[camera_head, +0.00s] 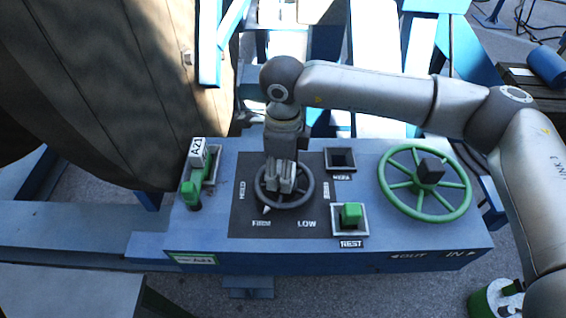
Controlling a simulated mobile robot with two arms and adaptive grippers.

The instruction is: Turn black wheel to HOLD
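The black wheel (308,200) is a small dark handwheel on the dark plate of the blue console. Its white pointer (266,210) points to the lower left, towards the label that seems to read FIRM. The HOLD label (242,190) is at the left of the wheel, and LOW (307,224) is at the lower right. My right gripper (281,186) points down over the middle of the wheel, with its fingers inside the rim and hiding the hub. I cannot tell whether the fingers grip the hub. My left gripper is not in view.
A larger green wheel (460,210) with a dark block at its hub is at the right of the console. A green button (350,213) in a square frame and a green lever (190,188) flank the dark plate. A large brown reel (110,80) stands at the upper left.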

